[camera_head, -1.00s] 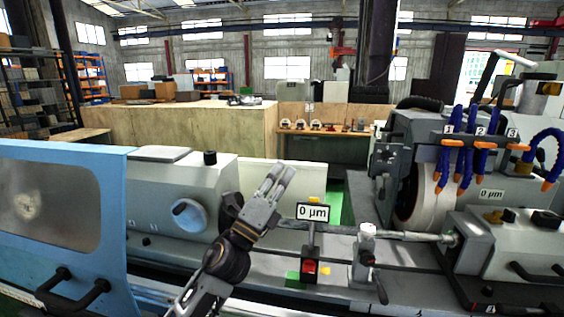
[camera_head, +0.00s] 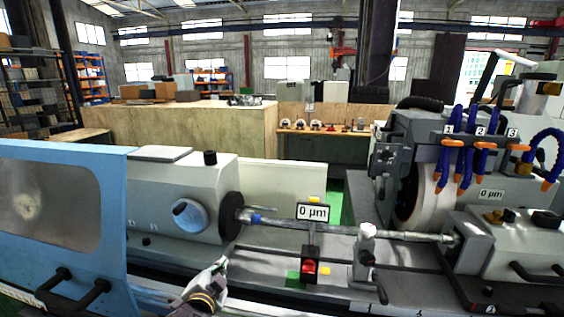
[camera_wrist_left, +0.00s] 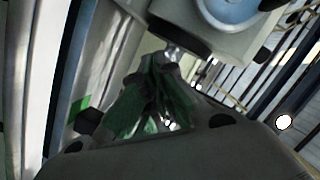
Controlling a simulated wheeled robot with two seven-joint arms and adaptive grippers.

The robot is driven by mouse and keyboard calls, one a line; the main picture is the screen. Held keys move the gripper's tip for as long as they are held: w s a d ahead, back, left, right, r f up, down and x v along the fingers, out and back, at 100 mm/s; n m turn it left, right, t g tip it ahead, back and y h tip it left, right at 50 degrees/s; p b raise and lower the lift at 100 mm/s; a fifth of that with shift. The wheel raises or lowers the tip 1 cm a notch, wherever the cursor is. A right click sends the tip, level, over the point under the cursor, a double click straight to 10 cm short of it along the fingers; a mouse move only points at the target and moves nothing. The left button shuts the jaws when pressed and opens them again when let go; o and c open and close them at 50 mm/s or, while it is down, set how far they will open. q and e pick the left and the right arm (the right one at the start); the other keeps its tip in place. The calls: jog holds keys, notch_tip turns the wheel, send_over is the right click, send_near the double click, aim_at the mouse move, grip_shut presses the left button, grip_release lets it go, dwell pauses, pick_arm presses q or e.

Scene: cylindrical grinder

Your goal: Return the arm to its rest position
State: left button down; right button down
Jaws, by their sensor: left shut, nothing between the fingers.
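My left gripper (camera_head: 216,270) is low in the head view, in front of the grinder bed and below the workhead. It is seen nearly end-on, shut, with nothing held. In the left wrist view its dark fingers (camera_wrist_left: 160,100) sit together at the middle, with part of the pale workhead (camera_wrist_left: 235,30) above them. My right gripper is not in the head view. A long shaft (camera_head: 340,230) runs between the workhead chuck (camera_head: 231,216) and the tailstock (camera_head: 490,250), clear of the gripper.
A gauge sign reading 0 µm (camera_head: 312,212) stands at the shaft. The blue sliding door (camera_head: 115,230) is on the left. The grinding wheel (camera_head: 425,190) and blue coolant hoses (camera_head: 465,160) are at right. A wooden partition (camera_head: 190,130) stands behind.

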pick_arm(q)
jog(key=s+a+f+n+g, duration=0.2)
jog(key=s+f+n+g, duration=0.3)
jog(key=s+f, duration=0.6)
jog(key=s+a+f+n+g, duration=0.3)
jog(key=s+f+g, duration=0.5)
jog(key=s, duration=0.6)
notch_tip(320, 180, down, 34)
jog(key=s, duration=0.3)
jog(key=s+a+f, duration=0.1)
jog(key=s+f, duration=0.8)
jog(key=s, duration=0.2)
jog(key=s+a+f+g, duration=0.1)
jog(key=s+a+f, duration=0.1)
jog(key=s+f, duration=0.8)
jog(key=shift+s+a+m, duration=0.3)
jog(key=shift+s+m, duration=0.05)
jog(key=shift+m, duration=0.05)
